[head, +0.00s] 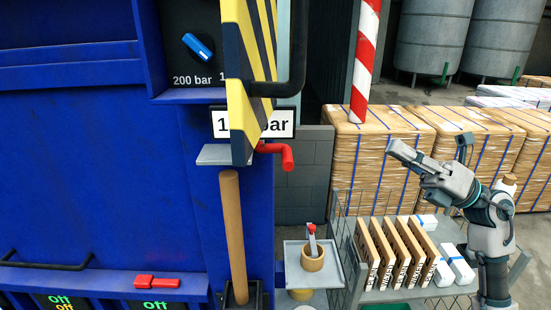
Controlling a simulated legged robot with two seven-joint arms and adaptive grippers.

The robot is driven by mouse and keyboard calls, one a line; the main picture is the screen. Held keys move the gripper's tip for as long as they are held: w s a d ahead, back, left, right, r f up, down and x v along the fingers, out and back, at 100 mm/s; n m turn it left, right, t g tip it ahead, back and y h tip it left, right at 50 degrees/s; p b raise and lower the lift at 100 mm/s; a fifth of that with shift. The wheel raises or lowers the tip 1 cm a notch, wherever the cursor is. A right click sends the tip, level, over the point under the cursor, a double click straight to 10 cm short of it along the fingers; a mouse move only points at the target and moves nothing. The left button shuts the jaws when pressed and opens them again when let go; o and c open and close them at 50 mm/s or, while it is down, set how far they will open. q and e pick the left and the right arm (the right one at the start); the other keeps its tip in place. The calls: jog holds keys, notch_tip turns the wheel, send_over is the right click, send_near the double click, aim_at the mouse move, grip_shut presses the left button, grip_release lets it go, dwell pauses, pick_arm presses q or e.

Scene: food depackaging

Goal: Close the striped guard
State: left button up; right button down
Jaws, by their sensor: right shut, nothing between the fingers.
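The striped guard (243,75), a yellow and black panel, stands swung out from the blue machine at the top centre. I see it nearly edge-on, and it partly covers the dial panel and a white pressure label. A black bar handle (298,60) is on its right side. My right gripper (396,150) is at the right, well apart from the guard, in front of the wrapped pallets. Its fingers are shut and empty, pointing left. My left gripper is not in view.
A red lever (283,153) juts out below the guard. A wooden handle (233,235) stands beneath it. A small tray (305,268) holds a wooden cup. A wire cart (350,240) with brown boards is below my right arm. A red-white pole (364,60) stands behind.

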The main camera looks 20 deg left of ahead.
jog(key=s+a+r+n+h, duration=0.1)
jog(key=s+r+n+h, duration=0.25)
jog(key=s, duration=0.65)
jog(key=s+a+r+n+h, duration=0.2)
jog(key=s+r+n, duration=0.2)
jog(key=s, duration=0.5)
jog(key=p, duration=0.2)
send_near(248, 155)
jog(key=shift+g, duration=0.3)
jog(key=a, duration=0.7)
jog(key=shift+s+a, duration=0.2)
jog(key=shift+a, duration=0.1)
jog(key=shift+d, duration=0.1)
jog(key=shift+d+n, duration=0.2)
jog(key=shift+n, duration=0.05)
